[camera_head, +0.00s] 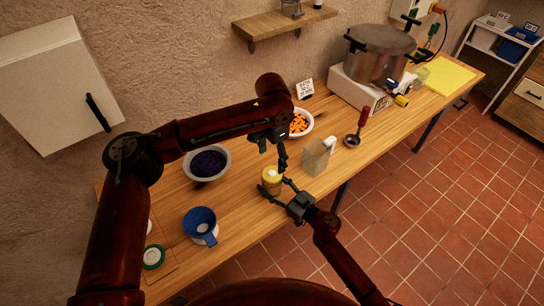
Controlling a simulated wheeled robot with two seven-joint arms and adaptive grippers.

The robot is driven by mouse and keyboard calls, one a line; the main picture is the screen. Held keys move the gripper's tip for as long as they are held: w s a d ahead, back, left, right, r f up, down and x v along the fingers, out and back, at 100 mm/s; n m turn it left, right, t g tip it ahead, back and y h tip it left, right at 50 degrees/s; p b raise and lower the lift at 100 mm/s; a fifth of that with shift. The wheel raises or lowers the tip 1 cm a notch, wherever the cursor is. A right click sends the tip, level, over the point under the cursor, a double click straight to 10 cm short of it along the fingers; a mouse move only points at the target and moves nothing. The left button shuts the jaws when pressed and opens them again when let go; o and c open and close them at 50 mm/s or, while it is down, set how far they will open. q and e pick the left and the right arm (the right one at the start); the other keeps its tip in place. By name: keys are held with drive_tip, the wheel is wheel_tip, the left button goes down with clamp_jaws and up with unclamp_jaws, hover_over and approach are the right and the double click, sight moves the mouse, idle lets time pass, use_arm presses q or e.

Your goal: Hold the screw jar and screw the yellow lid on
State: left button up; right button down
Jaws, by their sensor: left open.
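The screw jar (271,187) stands near the front edge of the wooden table. Yellow with a pale patch shows at its top (271,174); the view is too small to tell how the yellow lid sits. My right gripper (277,189) comes in from the front right, with its fingers on both sides of the jar, apparently shut on it. My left gripper (283,163) points down just right of and above the jar top. It is open and seems empty; its fingers overlap in this view.
A bowl of dark berries (207,163) and a blue funnel (200,222) are to the left. A bowl of orange pieces (300,123) is behind. A clear jug (317,157) and red-handled ladle (357,130) stand close on the right. A big pot (378,55) is farther back.

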sight(272, 173)
use_arm(q)
drive_tip(key=shift+f, duration=4)
drive_tip(key=c, duration=1.2)
drive_tip(key=o, duration=1.4)
wheel_tip(272, 173, up, 12)
drive_tip(key=shift+r, duration=0.1)
